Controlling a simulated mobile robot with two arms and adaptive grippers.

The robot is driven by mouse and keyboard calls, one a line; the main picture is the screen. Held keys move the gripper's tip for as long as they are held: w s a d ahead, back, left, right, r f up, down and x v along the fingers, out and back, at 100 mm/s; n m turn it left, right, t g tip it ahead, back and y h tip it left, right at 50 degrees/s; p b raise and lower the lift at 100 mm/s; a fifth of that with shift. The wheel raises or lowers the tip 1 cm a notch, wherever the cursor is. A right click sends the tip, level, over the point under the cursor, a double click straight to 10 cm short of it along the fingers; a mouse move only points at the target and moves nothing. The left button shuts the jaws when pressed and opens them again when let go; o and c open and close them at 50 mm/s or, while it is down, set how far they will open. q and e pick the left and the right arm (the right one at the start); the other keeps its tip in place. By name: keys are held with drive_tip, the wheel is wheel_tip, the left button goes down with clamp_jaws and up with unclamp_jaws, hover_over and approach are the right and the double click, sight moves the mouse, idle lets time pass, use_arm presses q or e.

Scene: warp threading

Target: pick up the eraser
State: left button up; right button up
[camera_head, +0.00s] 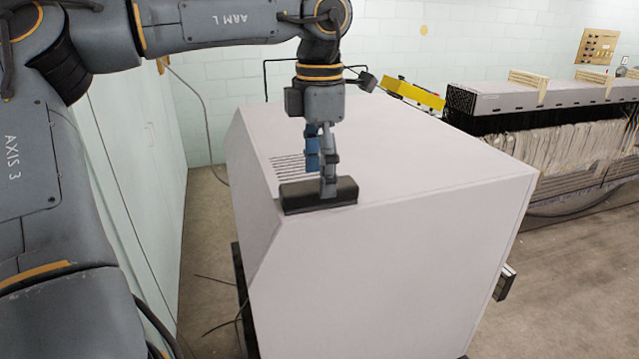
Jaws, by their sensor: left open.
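A dark, oblong block that looks like the eraser (345,190) lies flat on the near edge of the white cabinet's top (420,160). My left gripper (321,177) points straight down at it from above. Its fingers are open, one blue and one grey. I cannot tell whether the finger touches the block. The block rests on the cabinet. My right gripper is not in view.
A yellow object (413,93) is at the cabinet's far edge. A long machine with pale threads (570,158) stands at the right. A pale locker wall (135,170) is at the left. The cabinet's top is mostly clear.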

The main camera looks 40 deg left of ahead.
use_arm(q)
wheel_tip(320, 180, down, 2)
drive_tip(key=shift+a+f, duration=0.1)
drive_tip(key=shift+a, duration=0.05)
drive_tip(key=shift+d, duration=0.2)
drive_tip(key=c, duration=0.4)
drive_tip(key=shift+a, duration=0.1)
drive_tip(key=c, duration=0.8)
drive_tip(key=shift+c, duration=0.2)
drive_tip(key=shift+w+r, duration=0.1)
drive_tip(key=shift+r, duration=0.55)
drive_tip(key=s+d+r+b, duration=0.1)
drive_tip(key=d+r+b, duration=0.3)
drive_tip(key=d+r, duration=0.8)
drive_tip(key=shift+s+d, duration=0.35)
drive_tip(key=shift+d, duration=0.75)
